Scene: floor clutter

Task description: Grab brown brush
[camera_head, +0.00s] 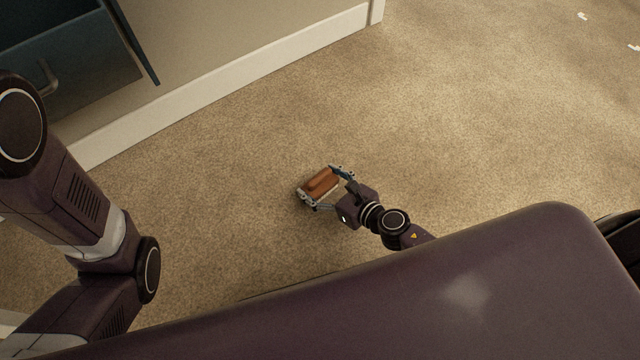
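The brown brush (321,184) lies on the carpet near the middle of the view, with its orange-brown top showing. My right gripper (320,187) reaches it from the lower right. Its two fingers are spread wide, one near the brush's upper right end and one near its lower left end. The brush is between the fingers; I cannot tell whether they touch it. My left arm shows at the left edge, but its gripper is out of view.
Beige carpet (470,120) around the brush is clear. A wall with a white baseboard (230,88) runs along the upper left. A dark blue drawer (75,65) juts out at the top left. Small white scraps (582,16) lie at the far upper right.

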